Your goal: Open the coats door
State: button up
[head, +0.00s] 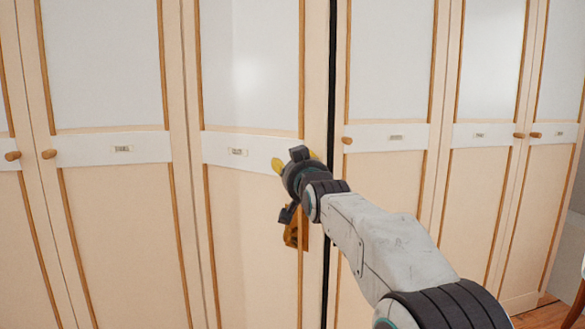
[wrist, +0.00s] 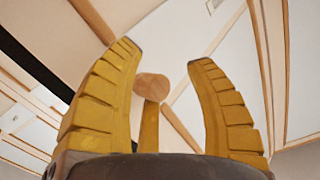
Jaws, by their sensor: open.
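A row of cream wardrobe doors with pale upper panels fills the head view. Each label is too small to read, so I cannot tell by name which is the coats door. My gripper (head: 295,163) is at the right edge of the middle door (head: 250,215), just right of its label (head: 237,152). In the wrist view my gripper (wrist: 165,55) has its two yellow fingers apart, with a round wooden knob (wrist: 152,87) between them. The fingers do not close on it. In the head view my gripper hides that knob. A dark vertical gap (head: 332,60) runs along this door's right edge.
Neighbouring doors stand on both sides, with wooden knobs such as the left one (head: 48,154) and the right one (head: 347,141). An orange-brown piece (head: 295,232) shows below my gripper. Wooden floor (head: 535,314) shows at the lower right.

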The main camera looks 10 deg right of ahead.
jog(key=shift+s, duration=0.1)
jog(key=s, duration=1.2)
jog(key=shift+w+f, duration=0.1)
